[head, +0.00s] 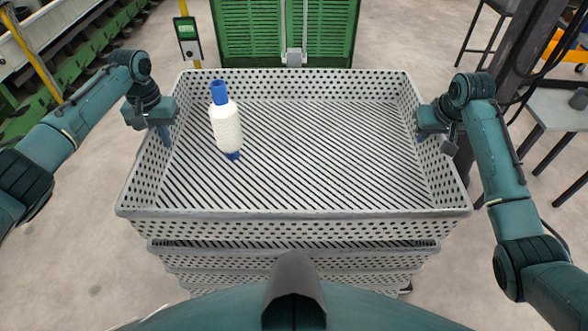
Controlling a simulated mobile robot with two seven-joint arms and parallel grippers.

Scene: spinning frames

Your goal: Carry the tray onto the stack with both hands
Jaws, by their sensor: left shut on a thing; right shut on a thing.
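The tray (300,215) is a large light-grey perforated crate with a slatted floor, in the middle of the head view. A white yarn bobbin with blue ends (227,125) is in it, at the left. My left gripper (165,128) is shut on the tray's left wall. My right gripper (428,130) is shut on its right wall. The fingertips are partly hidden by the gripper bodies and walls. The stack (290,262) of similar grey trays shows below the tray's near edge. The tray hides most of it, so I cannot tell whether they touch.
A green cabinet (245,30) stands behind the tray. A yellow post with a small sign box (189,35) is at the back left. A dark post and a grey table (560,108) are at the right. Bare floor shows on both sides.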

